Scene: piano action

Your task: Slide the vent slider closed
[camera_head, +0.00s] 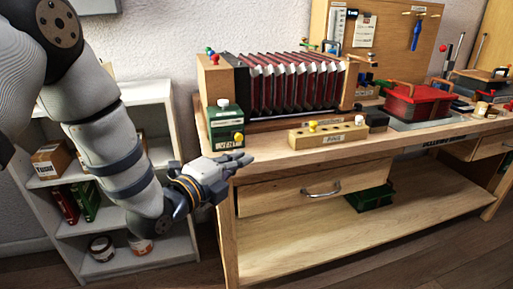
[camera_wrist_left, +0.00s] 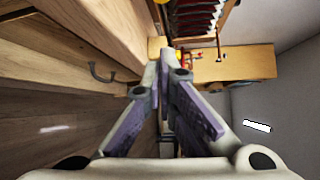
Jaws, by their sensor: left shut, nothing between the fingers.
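A green box (camera_head: 226,130) stands at the bench's front left corner. I cannot tell for sure which part is the vent slider. My left gripper (camera_head: 243,159) is just below and in front of the green box, near the bench edge, with its fingers pointing right. It is shut and empty. In the left wrist view its fingers (camera_wrist_left: 166,62) come together in front of the wooden bench. My right gripper is not in view.
A red bellows (camera_head: 295,82) stands behind the green box. A wooden block with pegs (camera_head: 328,133) lies on the bench (camera_head: 290,161) to the right. The drawer handle (camera_head: 321,190) sticks out below. A white shelf (camera_head: 158,182) stands at the left.

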